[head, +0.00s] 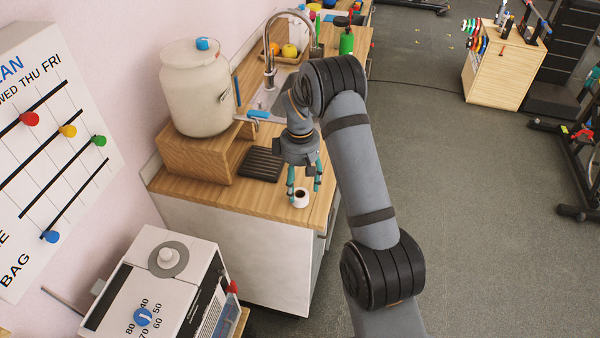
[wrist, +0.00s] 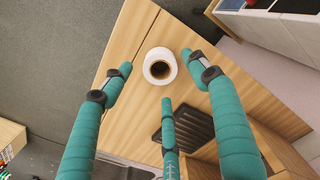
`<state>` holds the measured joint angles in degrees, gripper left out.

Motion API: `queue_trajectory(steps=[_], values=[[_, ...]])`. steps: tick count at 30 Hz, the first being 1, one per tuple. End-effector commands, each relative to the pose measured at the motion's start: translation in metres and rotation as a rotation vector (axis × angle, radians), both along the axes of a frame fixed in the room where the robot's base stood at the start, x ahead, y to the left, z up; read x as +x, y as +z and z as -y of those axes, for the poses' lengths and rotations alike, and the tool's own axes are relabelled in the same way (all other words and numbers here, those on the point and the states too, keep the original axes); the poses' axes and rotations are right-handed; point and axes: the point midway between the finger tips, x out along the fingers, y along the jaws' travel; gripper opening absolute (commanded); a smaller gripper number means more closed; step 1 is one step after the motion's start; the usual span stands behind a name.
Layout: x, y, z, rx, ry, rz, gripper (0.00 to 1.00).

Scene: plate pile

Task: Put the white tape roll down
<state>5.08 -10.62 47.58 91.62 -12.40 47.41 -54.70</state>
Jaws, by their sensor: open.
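The white tape roll (head: 300,203) sits on the wooden counter (head: 312,216) near its front end. In the wrist view the roll (wrist: 148,66) is a white ring around a dark brown middle. My gripper (head: 304,186) points down just above and around the roll. In the wrist view its teal fingers (wrist: 157,76) are spread on several sides of the roll, with visible gaps and nothing held. Whether any fingertip lightly touches the roll cannot be told.
A black ribbed mat (head: 261,164) lies left of the roll. A large white jar (head: 196,90) stands on a wooden riser (head: 190,155). Behind are a sink faucet (head: 270,50) and a green bottle (head: 346,42). The counter's front edge is close to the roll.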

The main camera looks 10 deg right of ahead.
Motion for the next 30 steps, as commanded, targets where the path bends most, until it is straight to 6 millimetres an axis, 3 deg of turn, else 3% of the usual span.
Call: queue_trajectory(steps=[6, 12, 30], values=[[0.001, 0.046, 0.000, 0.001, -0.001, 0.005, 0.60], [0.000, 0.071, 0.000, 0.000, 0.001, 0.001, 0.60], [-0.001, 0.077, 0.000, 0.000, 0.000, -0.001, 0.60]])
